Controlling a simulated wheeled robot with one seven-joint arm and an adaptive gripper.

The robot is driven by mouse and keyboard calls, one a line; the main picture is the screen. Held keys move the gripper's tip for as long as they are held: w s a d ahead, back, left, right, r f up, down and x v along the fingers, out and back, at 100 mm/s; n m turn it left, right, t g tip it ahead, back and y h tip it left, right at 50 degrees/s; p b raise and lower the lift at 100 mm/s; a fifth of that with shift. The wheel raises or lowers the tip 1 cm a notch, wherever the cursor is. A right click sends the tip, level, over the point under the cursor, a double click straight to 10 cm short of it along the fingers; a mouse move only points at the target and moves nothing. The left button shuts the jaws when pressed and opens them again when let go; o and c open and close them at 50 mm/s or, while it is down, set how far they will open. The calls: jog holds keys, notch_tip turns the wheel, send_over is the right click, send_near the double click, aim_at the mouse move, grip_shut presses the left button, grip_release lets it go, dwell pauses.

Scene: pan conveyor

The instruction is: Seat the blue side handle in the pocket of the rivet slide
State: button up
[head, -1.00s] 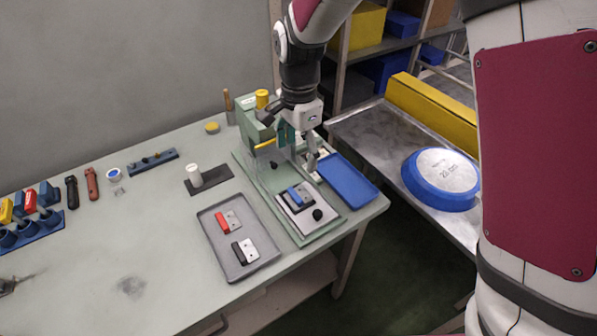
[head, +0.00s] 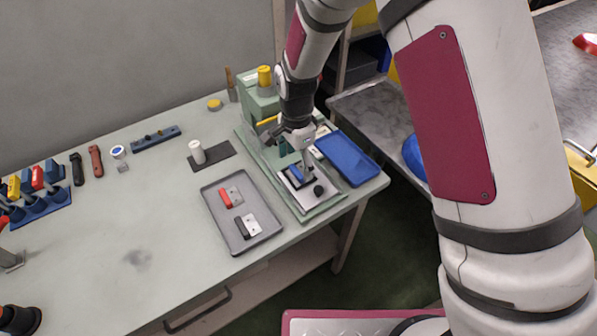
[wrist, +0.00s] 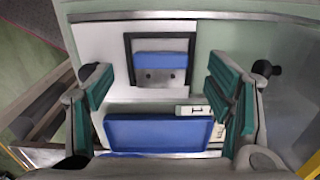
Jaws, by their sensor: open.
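The blue side handle (wrist: 160,58) shows in the wrist view, a blue bar beside a pale plate with two dark holes. It lies inside the black frame of the pocket (wrist: 129,66) on the pale rivet slide (wrist: 100,45); whether it is fully down I cannot tell. In the head view the handle (head: 295,172) is partly hidden by my gripper. My gripper (wrist: 162,97) is open, its green-padded fingers wide apart on either side, with nothing held. In the head view my gripper (head: 304,166) is above the slide.
A grey tray (head: 212,225) with a red and a black handle lies left of the slide. A blue tray (head: 348,160) lies to its right. The green press (head: 258,105) stands behind. A blue flat surface (wrist: 155,132) shows low between my fingers.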

aim_at(297, 171)
jog(key=shift+f, duration=1.55)
jog(key=shift+c, duration=0.3)
jog(key=c, duration=1.3)
jog(key=shift+a+r, duration=0.1)
